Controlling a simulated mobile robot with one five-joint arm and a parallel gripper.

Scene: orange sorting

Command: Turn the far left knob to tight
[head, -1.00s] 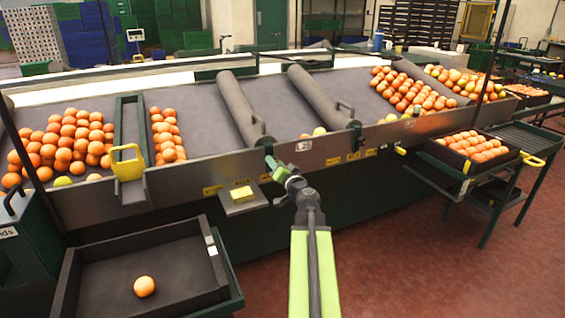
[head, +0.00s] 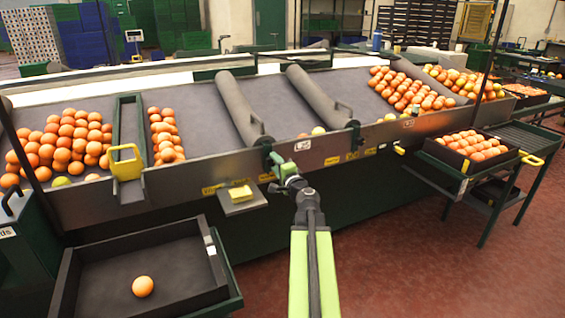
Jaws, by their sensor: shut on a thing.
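The far left knob (head: 268,147) is a small dark green piece at the lower end of the left grey roller, on the metal front edge of the sorting table. My gripper (head: 271,160), green, reaches up to it from below and is shut on it. The fingertips are small and partly cover the knob, so its exact angle cannot be told. Another dark green knob (head: 354,126) sits at the lower end of the right roller, apart from my gripper.
The sloped grey table (head: 200,100) carries oranges on the left (head: 70,140) and right (head: 405,90). A yellow sponge-like block (head: 240,193) lies on a small shelf left of my arm. A black tray (head: 105,285) holds one orange.

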